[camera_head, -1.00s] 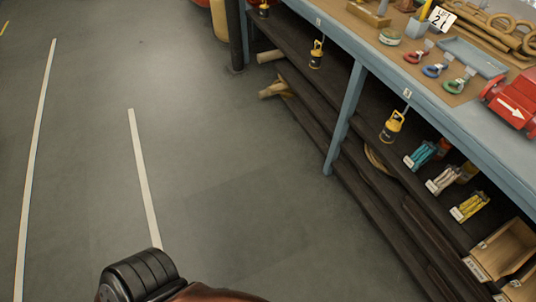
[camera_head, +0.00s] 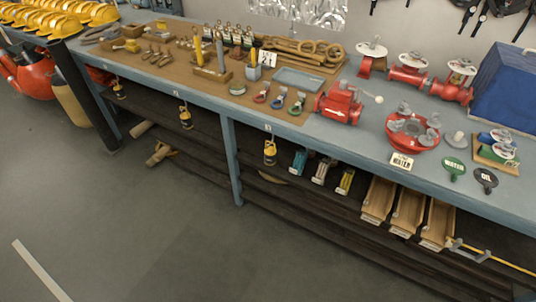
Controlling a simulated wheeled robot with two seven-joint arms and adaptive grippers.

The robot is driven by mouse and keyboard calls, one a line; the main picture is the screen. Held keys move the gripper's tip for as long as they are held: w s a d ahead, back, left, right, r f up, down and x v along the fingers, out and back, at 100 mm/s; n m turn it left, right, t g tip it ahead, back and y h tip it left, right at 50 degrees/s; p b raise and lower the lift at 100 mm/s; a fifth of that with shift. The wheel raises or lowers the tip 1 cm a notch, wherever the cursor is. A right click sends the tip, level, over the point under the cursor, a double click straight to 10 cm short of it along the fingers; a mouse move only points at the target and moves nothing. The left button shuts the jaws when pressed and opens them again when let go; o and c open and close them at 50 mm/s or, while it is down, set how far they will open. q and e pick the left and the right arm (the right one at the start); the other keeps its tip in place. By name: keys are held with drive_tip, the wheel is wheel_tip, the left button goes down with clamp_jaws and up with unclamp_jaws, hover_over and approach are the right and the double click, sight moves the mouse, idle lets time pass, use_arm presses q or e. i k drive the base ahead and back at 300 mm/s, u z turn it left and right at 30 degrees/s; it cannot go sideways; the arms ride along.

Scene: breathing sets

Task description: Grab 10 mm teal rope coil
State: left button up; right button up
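The teal rope coil (camera_head: 299,161) is a small upright bundle on the shelf under the blue-edged bench, right of the bench leg. A cream coil (camera_head: 321,171) and a yellow coil (camera_head: 345,181) stand in a row to its right. A pale label shows at the foot of the teal coil, too small to read. Neither of my grippers is in view.
The blue bench (camera_head: 200,97) carries tools, shackles and red valves (camera_head: 341,103). A yellow lamp-like item (camera_head: 270,152) hangs just left of the teal coil. Wooden bins (camera_head: 407,212) stand to the right. A blue leg (camera_head: 231,160) reaches the floor. The floor at front left is clear.

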sight(302, 156)
drive_tip(key=u, duration=0.6)
drive_tip(key=i, duration=1.4)
drive_tip(key=z, duration=0.3)
